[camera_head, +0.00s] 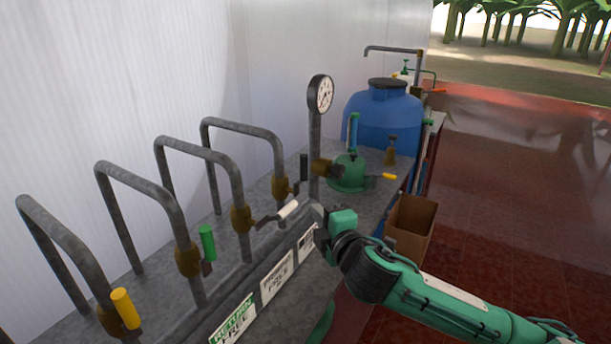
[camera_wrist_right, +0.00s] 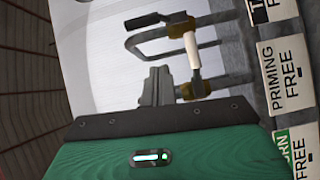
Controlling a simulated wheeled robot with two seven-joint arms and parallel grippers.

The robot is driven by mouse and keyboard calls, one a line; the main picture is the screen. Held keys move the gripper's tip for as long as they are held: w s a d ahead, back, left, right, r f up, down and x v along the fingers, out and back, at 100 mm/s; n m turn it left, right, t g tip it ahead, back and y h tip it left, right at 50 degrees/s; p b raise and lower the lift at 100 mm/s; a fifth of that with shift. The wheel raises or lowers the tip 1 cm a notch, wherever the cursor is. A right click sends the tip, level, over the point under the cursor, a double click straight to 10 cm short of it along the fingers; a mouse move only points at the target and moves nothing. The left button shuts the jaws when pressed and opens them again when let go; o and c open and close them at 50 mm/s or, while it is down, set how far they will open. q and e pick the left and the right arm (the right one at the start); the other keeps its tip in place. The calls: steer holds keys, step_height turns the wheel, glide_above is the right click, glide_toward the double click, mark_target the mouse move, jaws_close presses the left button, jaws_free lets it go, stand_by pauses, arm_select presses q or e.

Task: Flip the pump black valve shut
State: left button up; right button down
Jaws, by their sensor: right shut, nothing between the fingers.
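The black valve handle (camera_head: 304,167) stands upright beside a brass valve body (camera_head: 281,186) on the farthest bent pipe. In the right wrist view a dark handle (camera_wrist_right: 145,20), apparently the same one, lies beyond the fingers. My right gripper (camera_head: 318,214) is shut and empty, in front of and below the black handle in the head view, apart from it. In the right wrist view its closed fingers (camera_wrist_right: 158,84) are left of the white handle (camera_wrist_right: 191,50). My left gripper is not in view.
The white handle (camera_head: 288,209) sticks out sideways near my right gripper. Green (camera_head: 207,242) and yellow (camera_head: 125,308) handles stand on nearer pipes. A gauge (camera_head: 320,94), green pump (camera_head: 348,174) and blue tank (camera_head: 384,122) stand behind. A cardboard box (camera_head: 410,225) is at right.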

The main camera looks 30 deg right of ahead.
step_height(320, 180, up, 2)
steer(key=shift+r+n+t, duration=0.2)
steer(key=shift+n+t, duration=0.1)
steer(key=shift+n, duration=0.2)
steer(key=shift+w, duration=0.1)
steer(key=w+d+p, duration=0.3)
steer(key=w+p, duration=0.1)
steer(key=w, duration=0.8)
steer(key=shift+w+d, duration=0.25)
